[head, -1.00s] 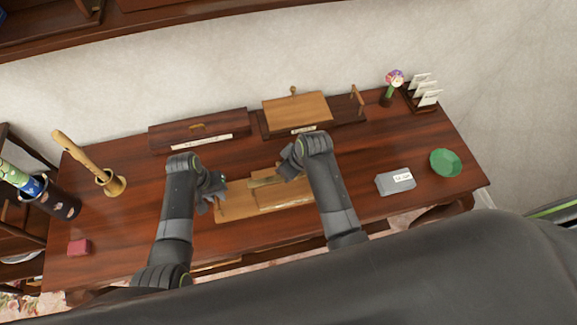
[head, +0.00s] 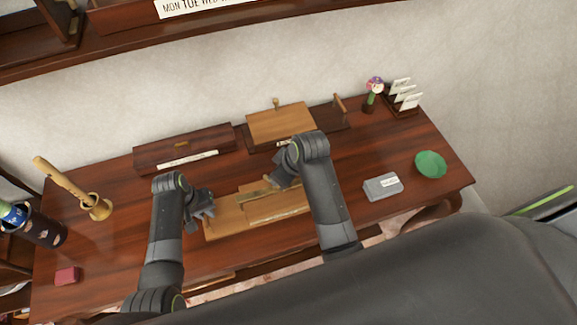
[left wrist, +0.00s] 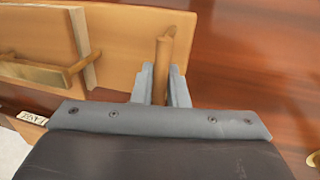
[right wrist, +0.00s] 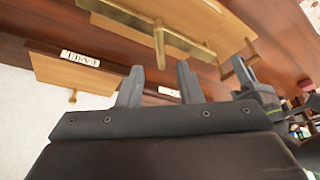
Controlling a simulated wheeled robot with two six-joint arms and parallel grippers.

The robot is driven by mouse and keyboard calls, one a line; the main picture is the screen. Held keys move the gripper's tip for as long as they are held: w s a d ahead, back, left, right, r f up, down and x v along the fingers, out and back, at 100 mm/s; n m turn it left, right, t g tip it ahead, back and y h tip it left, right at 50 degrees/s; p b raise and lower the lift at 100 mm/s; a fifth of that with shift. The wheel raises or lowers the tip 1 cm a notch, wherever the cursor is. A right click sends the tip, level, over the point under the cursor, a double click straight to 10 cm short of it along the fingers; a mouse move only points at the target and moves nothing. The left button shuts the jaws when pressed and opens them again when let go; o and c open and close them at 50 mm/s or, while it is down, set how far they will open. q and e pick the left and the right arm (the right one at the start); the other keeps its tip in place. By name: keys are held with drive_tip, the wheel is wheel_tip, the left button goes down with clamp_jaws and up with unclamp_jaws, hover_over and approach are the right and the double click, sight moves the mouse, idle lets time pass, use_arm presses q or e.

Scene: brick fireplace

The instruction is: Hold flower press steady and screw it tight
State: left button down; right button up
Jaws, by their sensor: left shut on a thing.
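The flower press lies on the desk between my arms, with a pale wooden base board (head: 228,222) and a smaller top board (head: 275,206). A brass bar (head: 253,190) crosses its top; the bar and its stem show in the right wrist view (right wrist: 160,42). My left gripper (head: 206,206) is shut on the upright wooden handle (left wrist: 164,55) at the base board's left end. My right gripper (head: 275,181) is open; in the right wrist view the brass stem's end points between its parted fingers (right wrist: 158,88), apparently not gripped. The right arm hides part of the press's right end.
Behind stand a dark wooden box (head: 185,148) and another wooden piece with a tan board (head: 282,123). A grey box (head: 383,187) and green bowl (head: 431,165) are at right. A brass mortar (head: 98,207) and red block (head: 67,275) are at left. Desk beside the press is clear.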

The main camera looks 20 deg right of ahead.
drive_tip(key=v, duration=0.6)
drive_tip(key=shift+r, duration=0.1)
drive_tip(key=c, duration=0.4)
drive_tip(key=shift+w+d+f, duration=0.15)
drive_tip(key=shift+w+f, duration=0.05)
drive_tip(key=shift+f, duration=0.15)
drive_tip(key=shift+c, duration=1.3)
drive_tip(key=w+d+f+n+g+y, duration=0.1)
drive_tip(key=w+d+f+g+y, duration=0.1)
drive_tip(key=d+f, duration=0.1)
drive_tip(key=shift+w+n, duration=0.15)
drive_tip(key=shift+n, duration=0.25)
clamp_jaws()
drive_tip(key=w+d+g+y, duration=0.1)
drive_tip(key=w+d+y, duration=0.2)
drive_tip(key=d, duration=0.4)
drive_tip(key=x, duration=0.9)
drive_tip(key=shift+s+a+f, duration=0.25)
drive_tip(key=shift+f, duration=0.05)
drive_tip(key=shift+s+a+r, duration=0.15)
drive_tip(key=shift+s+a, duration=0.95)
drive_tip(key=shift+a, duration=0.35)
